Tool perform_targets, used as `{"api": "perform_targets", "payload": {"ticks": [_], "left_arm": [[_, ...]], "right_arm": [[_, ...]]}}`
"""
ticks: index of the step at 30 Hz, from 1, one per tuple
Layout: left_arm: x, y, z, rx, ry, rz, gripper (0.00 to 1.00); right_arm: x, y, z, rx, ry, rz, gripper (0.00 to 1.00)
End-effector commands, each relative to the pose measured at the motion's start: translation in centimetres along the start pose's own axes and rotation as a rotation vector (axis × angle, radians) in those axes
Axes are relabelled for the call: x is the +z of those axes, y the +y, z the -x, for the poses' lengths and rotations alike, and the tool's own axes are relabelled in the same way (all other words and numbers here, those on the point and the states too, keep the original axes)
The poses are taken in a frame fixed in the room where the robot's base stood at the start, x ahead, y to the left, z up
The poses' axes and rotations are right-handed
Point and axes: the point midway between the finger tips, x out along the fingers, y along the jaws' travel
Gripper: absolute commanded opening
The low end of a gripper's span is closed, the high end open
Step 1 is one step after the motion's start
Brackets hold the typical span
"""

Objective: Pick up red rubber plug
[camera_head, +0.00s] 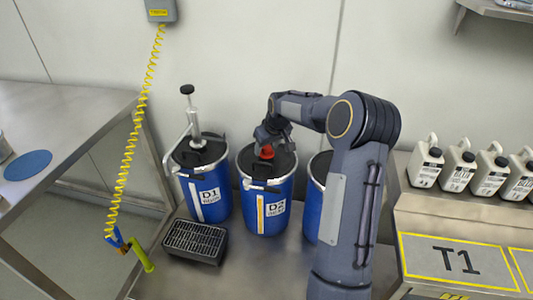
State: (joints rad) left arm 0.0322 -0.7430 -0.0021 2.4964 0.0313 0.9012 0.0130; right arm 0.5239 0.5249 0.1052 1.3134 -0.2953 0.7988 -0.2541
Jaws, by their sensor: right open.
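The red rubber plug (266,152) sits on the black lid of the blue drum D2 (265,213). My right gripper (266,140) is directly above the plug, with its fingers pointing down close around the plug's top. The gripper is open. Whether the fingers touch the plug is too small to tell. Part of the plug's top is hidden by the gripper. My left gripper is not in view.
Blue drum D1 (209,200) with a hand pump (190,110) stands left of D2. A third blue drum (313,215) is partly hidden behind my right arm. A black grated tray (195,241) lies in front. White bottles (425,165) stand at right behind platform T1 (456,262).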

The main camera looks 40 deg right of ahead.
Motion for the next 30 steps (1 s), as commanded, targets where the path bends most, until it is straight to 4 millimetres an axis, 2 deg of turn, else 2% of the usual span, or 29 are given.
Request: {"api": "perform_targets", "payload": {"ticks": [6,17,25,30], "left_arm": [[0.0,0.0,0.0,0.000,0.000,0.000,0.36],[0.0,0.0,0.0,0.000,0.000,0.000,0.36],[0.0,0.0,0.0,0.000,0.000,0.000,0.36],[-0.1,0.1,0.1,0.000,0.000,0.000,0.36]], "right_arm": [[0.0,0.0,-0.1,0.000,0.001,0.000,0.55],[0.0,0.0,-0.1,0.000,0.001,0.000,0.08],[-0.1,0.0,0.0,0.001,0.002,0.000,0.07],[-0.6,0.1,1.1,0.002,0.005,0.000,0.07]]}}
